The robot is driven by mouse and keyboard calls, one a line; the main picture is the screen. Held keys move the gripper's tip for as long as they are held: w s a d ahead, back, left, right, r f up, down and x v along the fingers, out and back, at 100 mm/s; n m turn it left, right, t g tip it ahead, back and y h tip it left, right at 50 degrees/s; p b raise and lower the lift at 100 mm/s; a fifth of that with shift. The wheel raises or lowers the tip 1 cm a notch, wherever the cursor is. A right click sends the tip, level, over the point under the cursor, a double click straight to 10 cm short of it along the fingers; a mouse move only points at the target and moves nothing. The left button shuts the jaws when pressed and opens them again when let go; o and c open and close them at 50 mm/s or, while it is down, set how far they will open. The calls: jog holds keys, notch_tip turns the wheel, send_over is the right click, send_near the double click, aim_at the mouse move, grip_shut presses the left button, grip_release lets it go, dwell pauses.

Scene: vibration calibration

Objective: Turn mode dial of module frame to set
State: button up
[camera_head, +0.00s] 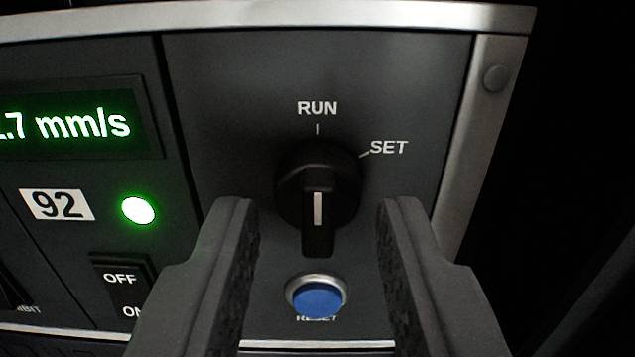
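The black mode dial (318,180) sits on the dark grey module frame (240,80) in the middle of the view. Its raised grip bar carries a white line and stands upright in the picture, in line with the RUN mark (317,109) above. The SET mark (388,147) is at the dial's upper right. My gripper (318,215) is open in front of the panel, one finger to the left of the dial's bar and one to the right. A gap shows between each finger and the bar.
A blue RESET button (317,298) lies just below the dial, between my fingers. To the left are a green display (70,125), a lit green lamp (138,210) and an OFF/ON switch (122,280). A metal edge (482,150) bounds the panel at right, with darkness beyond.

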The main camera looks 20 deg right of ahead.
jog(key=shift+w+d+r, duration=0.1)
jog(key=shift+w, duration=0.25)
jog(key=c, duration=0.6)
jog(key=shift+c, duration=0.2)
